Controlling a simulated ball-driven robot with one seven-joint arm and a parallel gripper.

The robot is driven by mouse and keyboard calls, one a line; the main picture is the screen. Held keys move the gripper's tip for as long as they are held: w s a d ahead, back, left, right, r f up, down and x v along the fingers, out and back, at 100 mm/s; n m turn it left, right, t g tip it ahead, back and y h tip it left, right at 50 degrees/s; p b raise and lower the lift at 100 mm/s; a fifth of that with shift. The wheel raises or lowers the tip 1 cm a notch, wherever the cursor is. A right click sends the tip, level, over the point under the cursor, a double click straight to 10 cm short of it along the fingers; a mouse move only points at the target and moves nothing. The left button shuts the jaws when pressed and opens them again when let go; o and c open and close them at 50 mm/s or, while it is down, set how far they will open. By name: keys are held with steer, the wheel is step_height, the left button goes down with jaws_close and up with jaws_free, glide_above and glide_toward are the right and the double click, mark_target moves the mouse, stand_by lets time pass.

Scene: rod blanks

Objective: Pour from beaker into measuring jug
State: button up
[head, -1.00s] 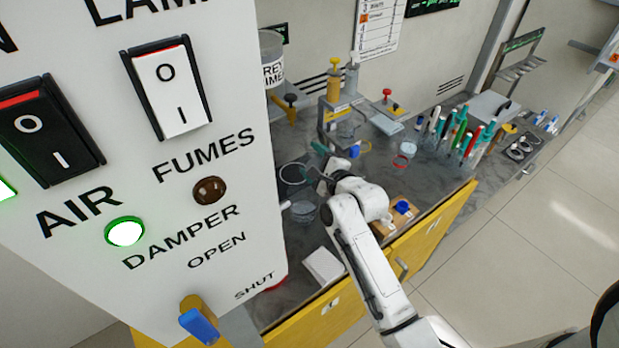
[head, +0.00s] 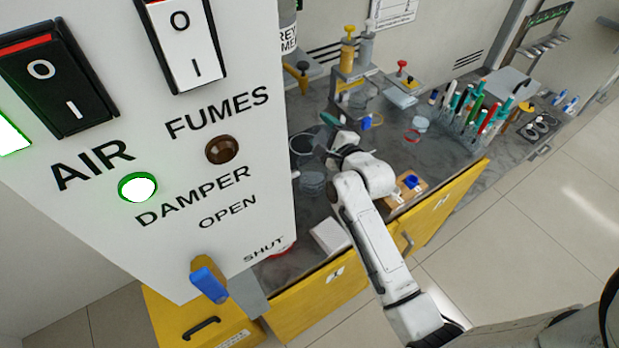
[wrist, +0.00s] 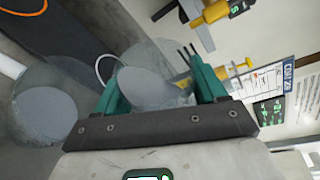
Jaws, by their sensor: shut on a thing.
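My gripper (wrist: 160,98) has teal fingers, shut on a clear glass vessel (wrist: 150,82) with grey contents, which I take to be the beaker. It looks tilted in the wrist view. A second clear vessel (wrist: 45,108) with a grey surface is at the left of that view, apart from the fingers; I take it to be the measuring jug. The held beaker is mostly hidden by my wrist there. Whether liquid is flowing cannot be told.
A control panel (head: 150,110) blocks the left of the head view. A white pad (head: 330,235) lies near the front edge.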

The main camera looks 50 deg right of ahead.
steer(key=shift+a+f+n+t+h+b, duration=0.1)
steer(key=shift+f+n+t+h+b, duration=0.1)
steer(key=shift+n+b, duration=0.3)
steer(key=shift+a+f+n+t+h+b, duration=0.1)
steer(key=shift+n+h+b, duration=0.15)
steer(key=shift+n, duration=0.35)
stand_by(1.5)
steer(key=shift+a+f+n+t+b, duration=0.2)
steer(key=shift+n+b, duration=0.35)
steer(key=shift+b, duration=0.45)
steer(key=shift+a+f+n+t+b, duration=0.1)
steer(key=shift+f+n+t+b, duration=0.15)
steer(key=shift+n+b, duration=0.55)
stand_by(1.5)
steer(key=shift+a+r+n+t+h+b, duration=0.3)
steer(key=shift+n+b, duration=0.25)
steer(key=shift+b, duration=0.7)
stand_by(0.8)
